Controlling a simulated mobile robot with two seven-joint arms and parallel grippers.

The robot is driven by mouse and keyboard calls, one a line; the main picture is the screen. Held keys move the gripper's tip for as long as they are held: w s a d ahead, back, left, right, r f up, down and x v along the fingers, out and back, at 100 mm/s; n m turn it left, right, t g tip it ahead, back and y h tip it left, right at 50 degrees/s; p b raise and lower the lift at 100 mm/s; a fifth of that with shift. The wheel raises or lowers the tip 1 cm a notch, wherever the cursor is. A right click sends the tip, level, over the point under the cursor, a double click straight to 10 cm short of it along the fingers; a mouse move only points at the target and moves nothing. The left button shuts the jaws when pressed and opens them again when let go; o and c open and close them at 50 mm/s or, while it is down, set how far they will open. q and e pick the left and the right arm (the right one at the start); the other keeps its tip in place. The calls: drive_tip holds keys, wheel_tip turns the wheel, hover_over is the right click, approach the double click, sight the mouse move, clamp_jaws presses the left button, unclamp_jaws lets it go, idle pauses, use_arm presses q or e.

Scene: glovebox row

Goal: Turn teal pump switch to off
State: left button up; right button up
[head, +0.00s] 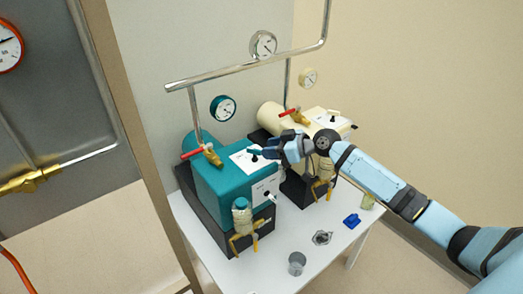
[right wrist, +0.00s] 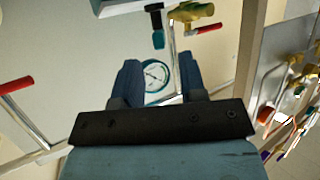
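The teal pump (head: 222,185) stands on the left of a white table in the head view. A white plate (head: 240,160) lies on its top. The teal-and-black pump switch (head: 254,153) is at the plate's right side, close to my right gripper (head: 280,150). In the right wrist view the switch (right wrist: 157,28) shows beyond the fingertips, near the top edge. My right gripper (right wrist: 158,78) is open, with a clear gap between its blue fingers and nothing held. I cannot tell whether a finger touches the switch. My left gripper is not in view.
A cream pump (head: 272,116) stands behind my right gripper. A red-handled valve (head: 208,153) and teal gauge (head: 223,108) are beside the teal pump. A metal pipe (head: 250,67) runs above. A grey cup (head: 297,263) and blue item (head: 351,221) are on the table front.

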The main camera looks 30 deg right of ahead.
use_arm(q)
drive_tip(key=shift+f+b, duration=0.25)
drive_tip(key=shift+b, duration=0.15)
use_arm(e)
drive_tip(key=v, duration=0.9)
drive_tip(key=shift+s+d, duration=0.2)
drive_tip(key=shift+s, duration=0.1)
drive_tip(key=shift+r, duration=0.15)
